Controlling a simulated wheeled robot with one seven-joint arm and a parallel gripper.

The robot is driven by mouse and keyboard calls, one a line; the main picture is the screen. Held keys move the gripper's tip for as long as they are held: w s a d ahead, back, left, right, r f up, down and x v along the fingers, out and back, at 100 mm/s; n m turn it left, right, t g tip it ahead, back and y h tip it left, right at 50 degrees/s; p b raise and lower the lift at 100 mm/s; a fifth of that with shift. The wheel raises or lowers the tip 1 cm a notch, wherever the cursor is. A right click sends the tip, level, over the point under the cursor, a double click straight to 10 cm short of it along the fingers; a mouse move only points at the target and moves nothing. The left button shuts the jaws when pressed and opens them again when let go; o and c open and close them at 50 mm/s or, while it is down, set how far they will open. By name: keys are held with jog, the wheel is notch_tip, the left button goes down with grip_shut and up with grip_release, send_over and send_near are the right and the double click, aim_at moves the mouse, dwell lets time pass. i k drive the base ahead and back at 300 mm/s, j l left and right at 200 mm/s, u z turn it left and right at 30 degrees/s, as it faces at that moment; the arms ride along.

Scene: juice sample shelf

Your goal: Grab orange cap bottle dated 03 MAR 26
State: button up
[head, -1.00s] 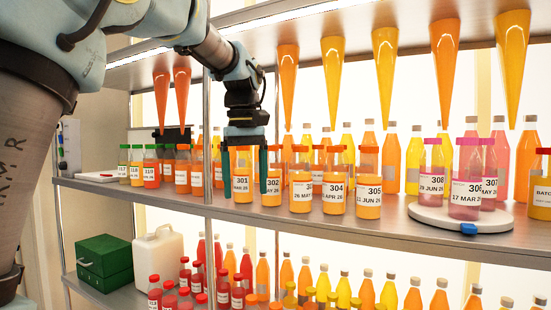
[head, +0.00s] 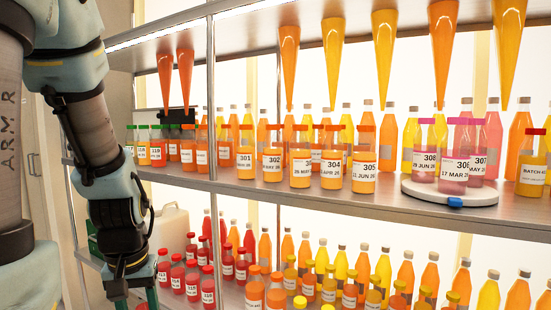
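Orange-capped bottles with numbered labels stand in a row on the upper shelf: bottle 301 (head: 245,163), bottle 302 (head: 271,163), a bottle with a partly readable MAR 26 date (head: 300,169), bottle 304 (head: 331,168) and bottle 305 (head: 364,171), dated JUN 26. The dates on 301 and 302 are too small to read surely; I cannot make out 03 MAR 26. My gripper (head: 135,301) hangs at the bottom left, below and left of this row. Its green fingers are spread apart; their tips are cut off by the frame.
Pink-capped bottles, including 306 (head: 456,172), stand on a round white turntable (head: 430,189) at right. Juice-filled cones hang above the row. Red-capped bottles (head: 192,282) and others crowd the lower shelf. A metal post (head: 212,100) rises left of 301.

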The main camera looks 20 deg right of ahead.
aim_at(246, 149)
jog(key=i+j+z, duration=0.2)
jog(key=z, duration=0.25)
jog(key=i+j+z, duration=0.15)
jog(key=z, duration=0.35)
jog(key=j, duration=0.1)
